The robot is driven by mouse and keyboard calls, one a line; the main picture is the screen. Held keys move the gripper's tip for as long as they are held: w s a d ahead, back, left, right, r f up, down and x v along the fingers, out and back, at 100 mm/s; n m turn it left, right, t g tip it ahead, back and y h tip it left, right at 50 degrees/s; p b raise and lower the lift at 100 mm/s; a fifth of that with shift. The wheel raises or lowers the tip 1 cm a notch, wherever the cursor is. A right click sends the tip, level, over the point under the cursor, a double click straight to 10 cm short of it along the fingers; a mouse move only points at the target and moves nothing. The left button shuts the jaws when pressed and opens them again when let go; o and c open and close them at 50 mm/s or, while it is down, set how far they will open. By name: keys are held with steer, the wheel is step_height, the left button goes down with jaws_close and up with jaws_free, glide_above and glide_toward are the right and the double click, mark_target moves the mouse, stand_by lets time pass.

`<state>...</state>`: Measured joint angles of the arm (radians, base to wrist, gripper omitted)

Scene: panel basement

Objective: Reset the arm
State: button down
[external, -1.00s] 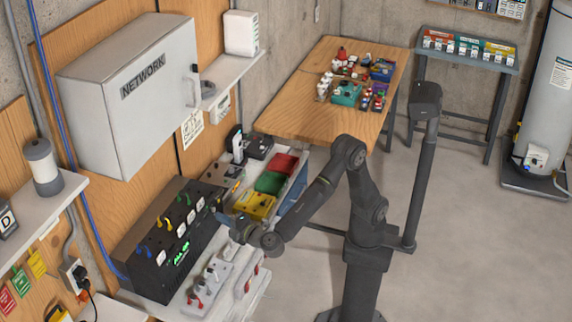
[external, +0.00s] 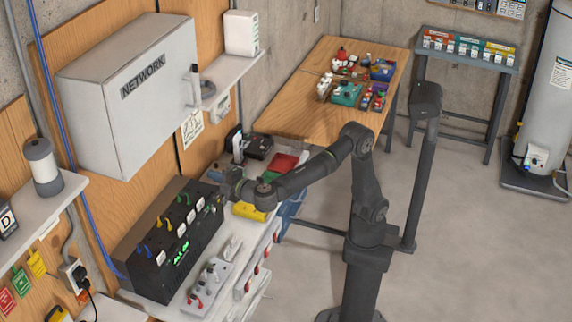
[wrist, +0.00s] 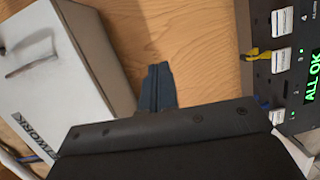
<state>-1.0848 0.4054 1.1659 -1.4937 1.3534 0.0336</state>
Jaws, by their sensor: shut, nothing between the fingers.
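My gripper (external: 216,177) is raised in front of the wooden wall panel, near the far end of the black switch panel (external: 170,243) in the external view. In the wrist view my gripper's dark blue fingers (wrist: 157,85) are together with nothing between them, against a background of bare wood. The black panel (wrist: 285,50) shows at the right of the wrist view, with a green "ALL OK" display (wrist: 313,82). My arm is bent at the elbow, and part of it hides the yellow bin (external: 250,211).
The grey NETWORK cabinet (external: 125,95) is on the wall above and left of my gripper. A shelf with a white box (external: 241,33) is beside it. A red bin (external: 285,163) and white power strips (external: 208,283) are on the bench. Open floor lies to the right.

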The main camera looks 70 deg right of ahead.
steer(key=w+d+f+m+g, duration=0.2)
steer(key=w+d+f+m, duration=0.1)
steer(key=w+d, duration=0.4)
steer(key=d, duration=0.3)
steer(key=shift+g, duration=0.4)
